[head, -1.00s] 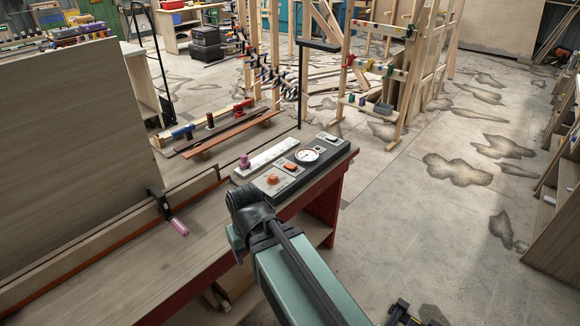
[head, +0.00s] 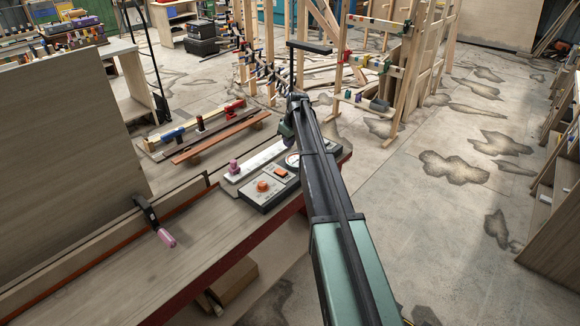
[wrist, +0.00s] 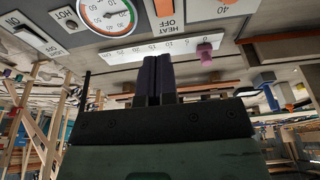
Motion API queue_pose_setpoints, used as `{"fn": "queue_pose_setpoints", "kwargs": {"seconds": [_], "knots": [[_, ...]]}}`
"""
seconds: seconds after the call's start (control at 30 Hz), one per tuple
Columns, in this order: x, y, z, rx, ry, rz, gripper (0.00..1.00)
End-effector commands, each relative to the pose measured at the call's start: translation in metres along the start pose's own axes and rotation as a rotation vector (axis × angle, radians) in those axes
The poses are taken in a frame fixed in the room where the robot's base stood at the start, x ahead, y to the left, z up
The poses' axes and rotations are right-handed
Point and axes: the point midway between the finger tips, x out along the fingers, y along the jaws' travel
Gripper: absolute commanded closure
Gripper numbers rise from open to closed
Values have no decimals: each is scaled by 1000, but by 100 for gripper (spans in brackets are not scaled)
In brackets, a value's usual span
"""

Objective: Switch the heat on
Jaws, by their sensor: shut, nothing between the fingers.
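A grey control panel (head: 258,199) sits on the bench end. It carries an orange knob (head: 263,186), a small orange switch (head: 280,172) and a round dial (head: 292,159) partly hidden by my arm. In the wrist view the orange switch (wrist: 164,7) shows at the top edge beside the words HEAT and OFF. The dial (wrist: 108,14) is left of it. My gripper (wrist: 156,60) is shut and empty, with its dark fingertips just below the switch in the picture. I cannot tell whether they touch anything.
A white scale strip (head: 256,161) with a purple peg (head: 235,166) runs along the panel's far side. A pink-handled clamp (head: 154,219) stands on the bench. A tall wooden board (head: 70,145) is at left. Timber frames stand behind; open floor lies right.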

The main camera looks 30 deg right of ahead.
Motion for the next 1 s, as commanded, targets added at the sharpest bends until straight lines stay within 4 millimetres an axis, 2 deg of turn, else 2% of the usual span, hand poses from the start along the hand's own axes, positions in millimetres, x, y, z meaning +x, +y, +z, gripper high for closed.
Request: {"fn": "queue_pose_setpoints", "kwargs": {"seconds": [0.3,0.47,0.93,1.0], "knots": [[1,-2,1,-5,-1,0,100],[16,-2,2,-5,-2,0,100],[116,-2,3,-5,-2,0,100],[127,-2,10,-4,-2,0,100]]}}
